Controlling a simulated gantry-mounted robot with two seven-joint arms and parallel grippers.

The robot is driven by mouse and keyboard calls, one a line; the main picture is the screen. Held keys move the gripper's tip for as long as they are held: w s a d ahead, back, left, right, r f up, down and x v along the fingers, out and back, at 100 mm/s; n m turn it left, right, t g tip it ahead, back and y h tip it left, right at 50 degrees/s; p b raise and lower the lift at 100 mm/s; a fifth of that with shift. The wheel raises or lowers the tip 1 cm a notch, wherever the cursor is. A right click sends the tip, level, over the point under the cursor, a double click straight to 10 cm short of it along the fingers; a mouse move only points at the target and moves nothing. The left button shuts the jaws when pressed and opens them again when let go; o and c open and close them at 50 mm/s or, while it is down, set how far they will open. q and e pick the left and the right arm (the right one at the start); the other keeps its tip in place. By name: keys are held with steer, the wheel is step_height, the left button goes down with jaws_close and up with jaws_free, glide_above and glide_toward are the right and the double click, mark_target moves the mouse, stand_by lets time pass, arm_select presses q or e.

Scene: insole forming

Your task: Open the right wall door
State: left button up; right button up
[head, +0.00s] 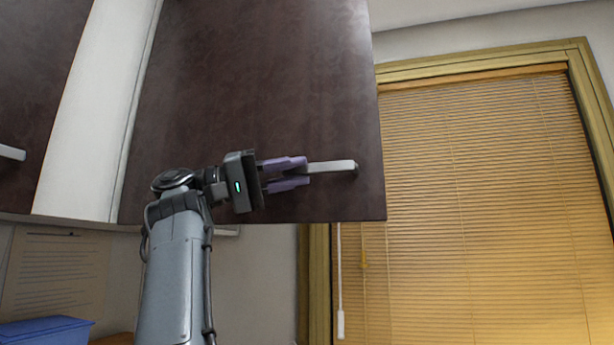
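The right wall door (255,80) is a dark brown cabinet panel high in the middle of the head view. A light metal bar handle (335,167) sits near its lower right corner. The fingers partly hide that end of the handle. Whether the door stands ajar is hard to tell from this angle. My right gripper is not in view.
Another dark door (35,90) with a handle (11,152) is at the far left, past a pale strip. A window with yellow blinds (480,200) fills the right side. A blue object (45,331) is at the lower left.

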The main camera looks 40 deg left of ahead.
arm_select(q)
steer(key=b+v, duration=0.2)
steer(key=v, duration=0.5)
steer(key=shift+s+a, duration=0.2)
